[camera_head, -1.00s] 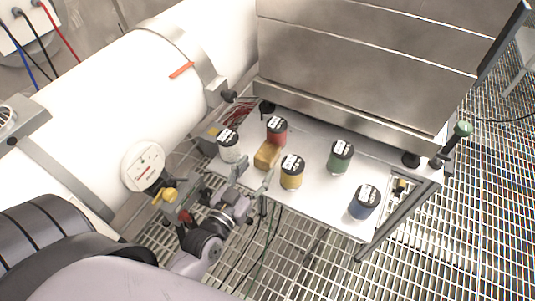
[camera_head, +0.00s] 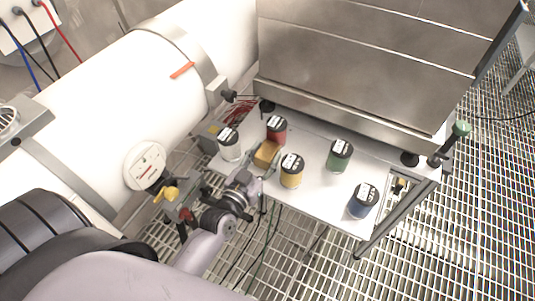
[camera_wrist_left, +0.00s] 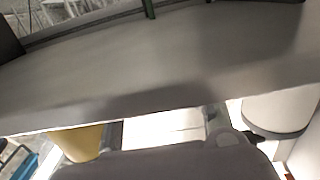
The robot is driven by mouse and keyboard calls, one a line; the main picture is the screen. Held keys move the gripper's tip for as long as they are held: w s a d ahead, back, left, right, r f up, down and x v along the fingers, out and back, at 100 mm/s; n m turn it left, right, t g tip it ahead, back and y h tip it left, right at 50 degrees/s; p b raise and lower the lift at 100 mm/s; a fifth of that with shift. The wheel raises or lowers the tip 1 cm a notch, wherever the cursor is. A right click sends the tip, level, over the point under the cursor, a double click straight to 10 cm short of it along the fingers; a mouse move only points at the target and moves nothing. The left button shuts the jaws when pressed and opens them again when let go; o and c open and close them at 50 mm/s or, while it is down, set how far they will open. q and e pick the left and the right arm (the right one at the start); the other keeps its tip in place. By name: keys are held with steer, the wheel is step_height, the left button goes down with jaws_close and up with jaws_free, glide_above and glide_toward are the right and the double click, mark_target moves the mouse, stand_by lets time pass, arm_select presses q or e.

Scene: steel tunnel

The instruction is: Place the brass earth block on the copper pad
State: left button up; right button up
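The brass earth block (camera_head: 266,153) is a yellow-brown block on the white table (camera_head: 318,200), between the red, white and yellow jars. My left gripper (camera_head: 257,172) is at the block's near side, its fingers close to it. Whether they touch or grip it is unclear. In the left wrist view a grey gripper part (camera_wrist_left: 215,125) shows near the bottom, and the block cannot be made out. I cannot pick out the copper pad with certainty. My right gripper is not in view.
Jars stand close around the block: white (camera_head: 229,145), red (camera_head: 277,130) and yellow (camera_head: 291,171). Green (camera_head: 339,156) and blue (camera_head: 363,201) jars stand farther right. A steel cabinet (camera_head: 360,60) rises behind. A large white pipe (camera_head: 110,110) is at left. Grating lies beyond the table.

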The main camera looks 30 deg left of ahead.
arm_select(q)
jaws_close()
steer(key=shift+r, duration=0.1)
stand_by(0.3)
